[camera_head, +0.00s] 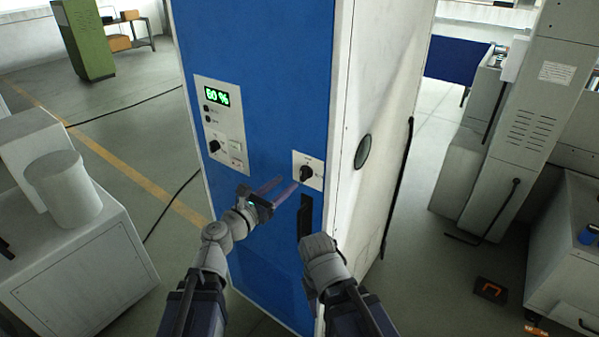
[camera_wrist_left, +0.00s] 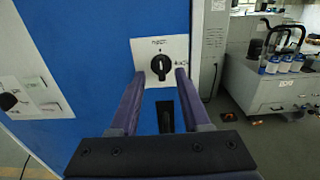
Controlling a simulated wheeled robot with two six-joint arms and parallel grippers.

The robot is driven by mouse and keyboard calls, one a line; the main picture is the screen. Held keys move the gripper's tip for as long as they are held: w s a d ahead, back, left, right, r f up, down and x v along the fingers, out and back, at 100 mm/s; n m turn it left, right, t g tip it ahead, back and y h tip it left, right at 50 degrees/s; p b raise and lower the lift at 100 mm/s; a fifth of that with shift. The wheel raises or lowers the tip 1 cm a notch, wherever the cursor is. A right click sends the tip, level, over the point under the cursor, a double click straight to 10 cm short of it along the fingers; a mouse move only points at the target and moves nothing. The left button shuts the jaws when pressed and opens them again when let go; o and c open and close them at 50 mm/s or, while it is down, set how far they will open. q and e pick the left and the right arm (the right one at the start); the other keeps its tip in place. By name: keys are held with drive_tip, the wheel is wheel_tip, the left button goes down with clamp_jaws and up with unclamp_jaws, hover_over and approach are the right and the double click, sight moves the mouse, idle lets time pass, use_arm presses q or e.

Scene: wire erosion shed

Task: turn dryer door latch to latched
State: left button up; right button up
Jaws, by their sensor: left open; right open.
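The dryer is a tall cabinet with a blue front (camera_head: 262,60). Its door latch is a black rotary knob (camera_head: 306,173) on a white plate at the right side of the front. The latch knob also shows in the left wrist view (camera_wrist_left: 161,65), between and beyond the fingertips. My left gripper (camera_head: 284,186) is open, its two fingers pointing at the latch plate, and it looks apart from the knob. In the left wrist view my left gripper (camera_wrist_left: 160,78) holds nothing. My right gripper (camera_head: 322,250) is low in front of the cabinet; its fingers are hard to make out.
A control panel (camera_head: 221,125) with a green "60 %" display and a smaller knob is left of the latch. A black door handle (camera_head: 305,215) is below the latch, near my right gripper. A grey cabinet (camera_head: 80,255) stands at left.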

sight(301, 171)
use_arm(q)
drive_tip(key=x, duration=0.7)
drive_tip(key=shift+w+d, duration=0.25)
drive_tip(key=shift+w, duration=0.05)
clamp_jaws()
idle(0.4)
